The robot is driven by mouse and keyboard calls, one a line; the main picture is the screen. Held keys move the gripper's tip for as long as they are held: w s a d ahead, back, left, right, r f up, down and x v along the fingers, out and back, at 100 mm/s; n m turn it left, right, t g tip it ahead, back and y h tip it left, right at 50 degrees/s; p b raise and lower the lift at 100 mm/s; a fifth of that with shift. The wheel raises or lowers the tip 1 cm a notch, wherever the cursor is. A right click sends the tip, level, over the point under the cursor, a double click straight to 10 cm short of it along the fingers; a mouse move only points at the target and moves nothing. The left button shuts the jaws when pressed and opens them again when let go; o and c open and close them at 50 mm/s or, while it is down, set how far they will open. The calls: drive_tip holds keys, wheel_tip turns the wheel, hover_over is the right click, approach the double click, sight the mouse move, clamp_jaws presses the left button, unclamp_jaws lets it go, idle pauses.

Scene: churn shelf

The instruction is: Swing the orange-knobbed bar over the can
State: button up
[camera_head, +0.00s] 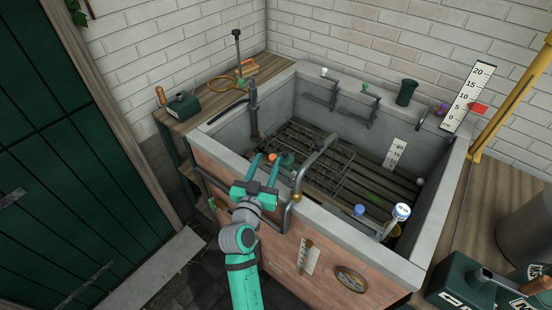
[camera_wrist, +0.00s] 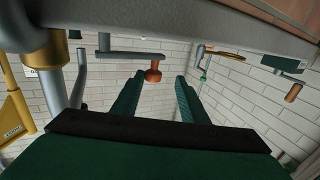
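The small orange knob (camera_head: 272,157) shows just beyond my gripper's right fingertip in the head view. In the wrist view, the orange knob (camera_wrist: 153,72) is on the end of a short grey bar (camera_wrist: 130,54), whose other end meets a grey post. My gripper (camera_head: 264,162) is open at the near rim of the sink, with no object held. In the wrist view the knob appears between the two green fingers, and contact cannot be told. A small dark green object (camera_head: 287,160) is just right of the knob; I cannot tell whether it is the can.
The stone sink (camera_head: 222,165) has a slatted floor and wire rack (camera_head: 318,160). A curved grey pipe (camera_head: 312,160) rises right of my gripper. A white-capped lever (camera_head: 400,212) and blue knob (camera_head: 359,210) are farther right. Green oil cans (camera_head: 468,283) stand at the lower right.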

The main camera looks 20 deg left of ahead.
sight(271, 160)
drive_tip(key=shift+w+d, duration=0.25)
drive_tip(key=shift+w, duration=0.5)
drive_tip(key=shift+w+d, duration=0.2)
drive_tip(key=shift+w, duration=0.5)
